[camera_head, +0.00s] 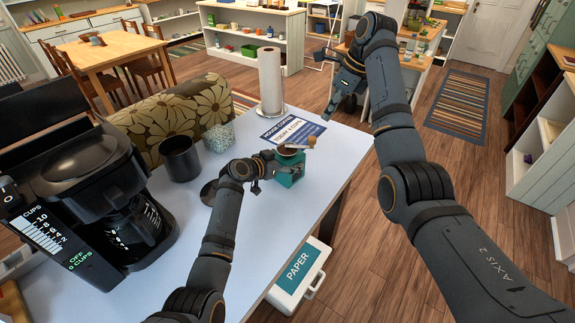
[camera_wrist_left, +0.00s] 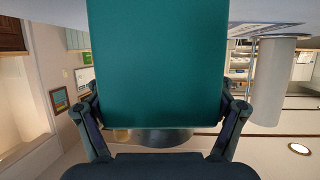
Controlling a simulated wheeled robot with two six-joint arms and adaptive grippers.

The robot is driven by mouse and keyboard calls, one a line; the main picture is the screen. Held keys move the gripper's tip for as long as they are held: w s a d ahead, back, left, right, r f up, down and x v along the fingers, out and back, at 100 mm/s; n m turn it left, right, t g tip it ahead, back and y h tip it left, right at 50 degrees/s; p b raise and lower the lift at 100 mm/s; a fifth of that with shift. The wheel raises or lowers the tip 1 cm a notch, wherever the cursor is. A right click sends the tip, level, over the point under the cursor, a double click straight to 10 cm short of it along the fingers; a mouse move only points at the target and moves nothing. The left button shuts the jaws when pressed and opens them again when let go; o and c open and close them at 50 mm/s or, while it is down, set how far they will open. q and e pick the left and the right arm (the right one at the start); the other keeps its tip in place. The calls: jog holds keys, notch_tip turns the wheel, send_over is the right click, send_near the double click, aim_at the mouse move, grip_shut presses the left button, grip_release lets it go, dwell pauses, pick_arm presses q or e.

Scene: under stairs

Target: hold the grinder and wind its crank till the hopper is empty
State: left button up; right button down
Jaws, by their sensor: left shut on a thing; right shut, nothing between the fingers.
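The grinder (camera_head: 291,174) is a small teal box standing on the pale table, with a dark bowl-like top. Its crank ends in a wooden knob (camera_head: 311,142) on the right side of the top. My left gripper (camera_head: 268,166) is shut on the grinder's body from the left. The teal body (camera_wrist_left: 155,65) fills the middle of the left wrist view between both fingers, and a dark round part shows below it. I cannot see what is in the hopper. My right gripper (camera_head: 342,92) is shut and empty, raised beyond the table's far right edge, apart from the crank.
A printed card (camera_head: 293,130) lies just behind the grinder. A paper towel roll (camera_head: 270,82) stands farther back. A dark mug (camera_head: 180,158), a speckled pot (camera_head: 219,137) and a coffee maker (camera_head: 85,190) are to the left. A bin labelled PAPER (camera_head: 299,275) sits below the table's right edge.

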jog(key=w+a+n+t+h, duration=0.1)
jog(key=w+a+n, duration=0.1)
jog(key=n, duration=1.2)
jog(key=w+a+n+t+h, duration=0.1)
jog(key=w+a+n, duration=0.15)
jog(key=n, duration=1.15)
notch_tip(320, 180, down, 10)
jog(key=shift+w+d+r, duration=0.15)
jog(key=shift+d+r, duration=0.05)
jog(key=shift+d, duration=0.1)
